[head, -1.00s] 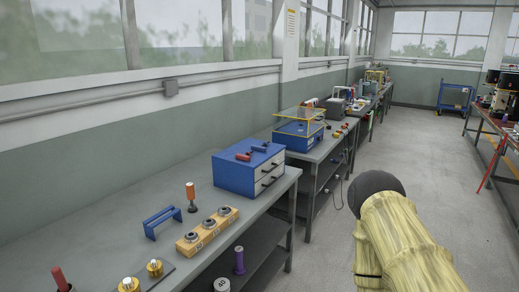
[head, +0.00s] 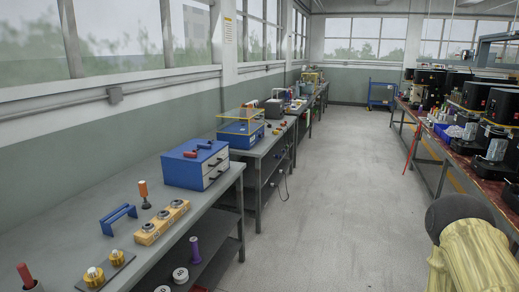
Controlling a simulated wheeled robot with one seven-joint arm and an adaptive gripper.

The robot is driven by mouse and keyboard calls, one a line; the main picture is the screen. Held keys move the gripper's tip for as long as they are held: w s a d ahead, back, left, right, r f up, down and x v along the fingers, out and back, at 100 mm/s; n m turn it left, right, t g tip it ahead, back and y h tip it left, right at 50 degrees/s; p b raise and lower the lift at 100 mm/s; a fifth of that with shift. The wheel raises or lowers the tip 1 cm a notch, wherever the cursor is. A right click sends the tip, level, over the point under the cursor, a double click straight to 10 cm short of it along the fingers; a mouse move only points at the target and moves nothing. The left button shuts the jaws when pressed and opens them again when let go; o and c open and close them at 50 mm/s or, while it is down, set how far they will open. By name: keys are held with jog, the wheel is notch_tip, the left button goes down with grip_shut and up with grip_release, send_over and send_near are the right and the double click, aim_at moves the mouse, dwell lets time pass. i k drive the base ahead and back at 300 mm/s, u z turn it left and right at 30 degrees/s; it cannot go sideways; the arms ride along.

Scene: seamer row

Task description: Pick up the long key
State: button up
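I cannot make out a long key in the head view. Small red items (head: 206,144) lie on top of a blue drawer cabinet (head: 190,168) on the left bench, too small to tell what they are. My arm, in a pale yellow cover with a dark rounded joint, shows at the lower right. My gripper is out of the picture, so its fingers and anything in them are hidden.
The left bench (head: 75,222) also carries a blue bridge-shaped stand (head: 118,218), an orange-handled tool (head: 144,194) and a wooden block with rings (head: 162,222). A crowded bench (head: 445,150) stands at right. The grey floor (head: 320,190) between is clear; a blue cart (head: 382,94) stands far back.

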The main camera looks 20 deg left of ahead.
aim_at(208, 145)
jog(key=z, duration=0.35)
jog(key=i, duration=0.6)
jog(key=u, duration=0.45)
jog(key=i, duration=1.1)
jog(key=u, duration=0.9)
